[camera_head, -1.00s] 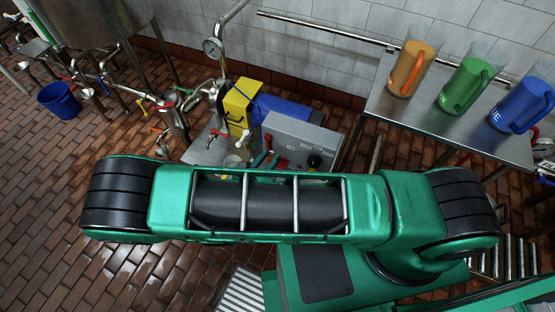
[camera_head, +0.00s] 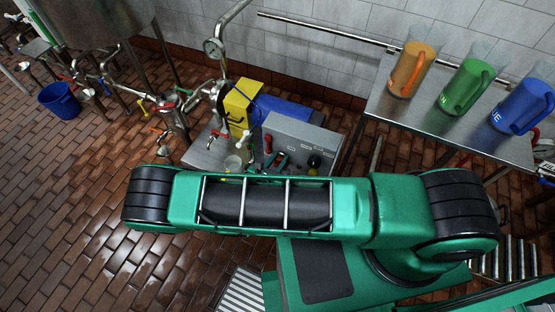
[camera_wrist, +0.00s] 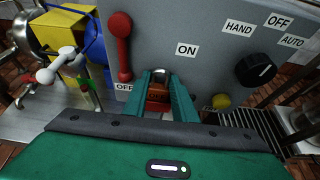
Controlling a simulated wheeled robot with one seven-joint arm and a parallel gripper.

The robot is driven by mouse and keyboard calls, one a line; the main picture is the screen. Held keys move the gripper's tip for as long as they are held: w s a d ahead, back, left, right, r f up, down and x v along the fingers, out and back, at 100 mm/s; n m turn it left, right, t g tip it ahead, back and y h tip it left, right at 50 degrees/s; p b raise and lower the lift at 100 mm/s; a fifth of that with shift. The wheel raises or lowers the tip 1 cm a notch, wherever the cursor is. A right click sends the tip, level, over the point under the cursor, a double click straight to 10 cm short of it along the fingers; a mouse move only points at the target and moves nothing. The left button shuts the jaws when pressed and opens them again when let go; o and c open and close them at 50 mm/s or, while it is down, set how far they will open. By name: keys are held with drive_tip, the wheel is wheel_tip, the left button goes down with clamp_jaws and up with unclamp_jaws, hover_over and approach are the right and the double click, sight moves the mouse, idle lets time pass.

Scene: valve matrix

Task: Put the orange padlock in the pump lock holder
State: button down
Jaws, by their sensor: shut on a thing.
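My gripper (camera_wrist: 161,97) is shut on the orange padlock (camera_wrist: 158,93) in the wrist view. The padlock's body sits between the two green fingers, with its metal shackle pointing up toward the panel. The grey pump control box (camera_wrist: 185,30) fills the upper part of this view, just beyond the padlock. A red lever (camera_wrist: 121,50) is on the panel to the left of the fingers. I cannot clearly make out the lock holder. The fingers also show in the head view (camera_head: 279,161), in front of the grey box (camera_head: 300,140), partly covered by my arm.
A black knob (camera_wrist: 257,71) and a yellow button (camera_wrist: 221,101) are right of the fingers. A yellow box (camera_head: 241,105) and a white-handled valve (camera_wrist: 58,66) stand at the left. A table (camera_head: 455,125) holds several coloured jugs at the right.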

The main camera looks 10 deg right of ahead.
drive_tip(key=shift+f, duration=0.1)
drive_tip(key=c, duration=1.5)
unclamp_jaws()
drive_tip(key=shift+o, duration=0.2)
drive_tip(key=v, duration=1.2)
drive_tip(key=shift+s, duration=0.1)
